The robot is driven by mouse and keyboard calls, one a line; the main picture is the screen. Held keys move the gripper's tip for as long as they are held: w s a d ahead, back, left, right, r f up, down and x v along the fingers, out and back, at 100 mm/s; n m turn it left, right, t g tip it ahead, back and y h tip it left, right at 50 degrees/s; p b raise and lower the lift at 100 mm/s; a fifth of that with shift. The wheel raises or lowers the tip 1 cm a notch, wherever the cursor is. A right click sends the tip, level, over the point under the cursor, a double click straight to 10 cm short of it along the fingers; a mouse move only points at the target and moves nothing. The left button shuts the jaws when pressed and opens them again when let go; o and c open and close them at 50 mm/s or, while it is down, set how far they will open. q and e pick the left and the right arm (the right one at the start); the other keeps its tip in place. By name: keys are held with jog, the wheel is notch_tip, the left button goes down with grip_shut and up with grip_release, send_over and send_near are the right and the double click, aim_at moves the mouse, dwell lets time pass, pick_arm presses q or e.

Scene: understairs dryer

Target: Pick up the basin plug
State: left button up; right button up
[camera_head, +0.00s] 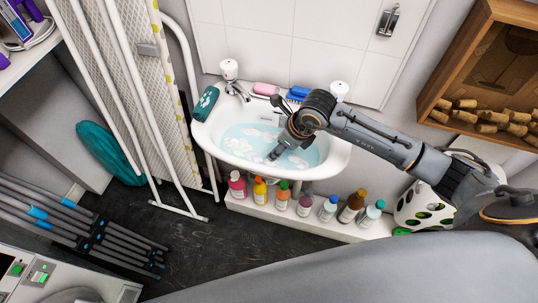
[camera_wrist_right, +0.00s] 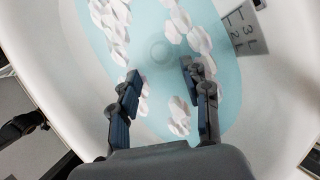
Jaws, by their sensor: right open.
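A faint round shape (camera_wrist_right: 160,51), which looks like the basin plug, lies under the pale blue water in the right wrist view. I cannot make out any chain or handle on it. The white basin (camera_head: 204,137) stands against the wall in the head view, and its rim also shows in the right wrist view (camera_wrist_right: 45,60). My right gripper (camera_head: 275,156) is down over the water. Its two fingers (camera_wrist_right: 160,70) are apart and empty, one to each side below the round shape in the right wrist view. In the head view the gripper and foam hide the plug. My left gripper is not in view.
White foam patches (camera_wrist_right: 180,18) float around the fingers. A grey lettered tag (camera_wrist_right: 243,30) is at the basin's side. Several bottles (camera_head: 282,195) stand below.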

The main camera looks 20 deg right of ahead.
jog(key=shift+w+a+p+x, duration=0.1)
jog(key=shift+w+p+x, duration=0.05)
jog(key=shift+x, duration=1.2)
jog(key=shift+w+a+p+x, duration=0.1)
jog(key=shift+w+p+x, duration=0.05)
jog(key=shift+x, duration=1.2)
jog(key=shift+r, duration=0.2)
grip_shut()
